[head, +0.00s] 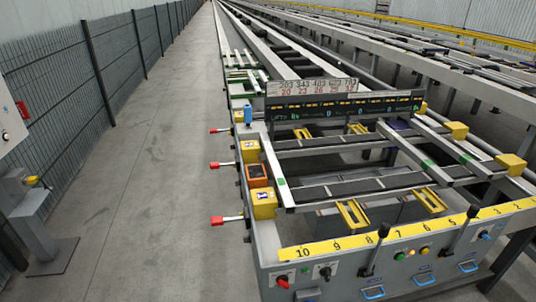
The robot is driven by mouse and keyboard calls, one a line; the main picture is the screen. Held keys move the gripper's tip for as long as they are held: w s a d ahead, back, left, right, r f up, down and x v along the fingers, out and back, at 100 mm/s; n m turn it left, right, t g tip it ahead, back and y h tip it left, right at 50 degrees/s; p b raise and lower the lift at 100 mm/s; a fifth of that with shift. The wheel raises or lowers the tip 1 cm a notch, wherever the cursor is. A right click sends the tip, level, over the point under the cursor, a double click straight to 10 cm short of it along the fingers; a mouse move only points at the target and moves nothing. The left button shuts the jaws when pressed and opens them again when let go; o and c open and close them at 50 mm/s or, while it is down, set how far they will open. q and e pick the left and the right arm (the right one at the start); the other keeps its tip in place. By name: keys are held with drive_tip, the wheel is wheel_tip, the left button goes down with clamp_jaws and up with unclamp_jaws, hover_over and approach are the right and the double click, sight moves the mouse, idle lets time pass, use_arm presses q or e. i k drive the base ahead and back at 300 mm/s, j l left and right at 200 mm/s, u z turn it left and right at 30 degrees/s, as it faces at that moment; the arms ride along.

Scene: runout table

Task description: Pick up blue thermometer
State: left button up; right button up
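A small upright blue object (248,114), which looks like the blue thermometer, is on the left edge of the runout table (268,240), near the left end of the dark display panel. It is small in the head view, so its details cannot be made out. Neither of my grippers shows in the head view, and nothing is seen touching the blue object.
Yellow boxes (264,204) and an orange-framed device (257,174) line the table's left edge. Red-tipped levers (217,220) stick out into the aisle. Black levers (383,231) rise from the front panel.

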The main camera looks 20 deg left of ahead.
sight(247, 112)
drive_tip(key=i+j+z, duration=0.15)
drive_tip(key=j, duration=0.25)
drive_tip(key=i+j+z, duration=0.1)
drive_tip(key=j, duration=0.3)
drive_tip(key=i+j+z, duration=0.15)
drive_tip(key=j, duration=0.25)
drive_tip(key=i+j+z, duration=0.1)
drive_tip(key=j, duration=0.35)
drive_tip(key=i+j+z, duration=0.15)
drive_tip(key=j, duration=0.3)
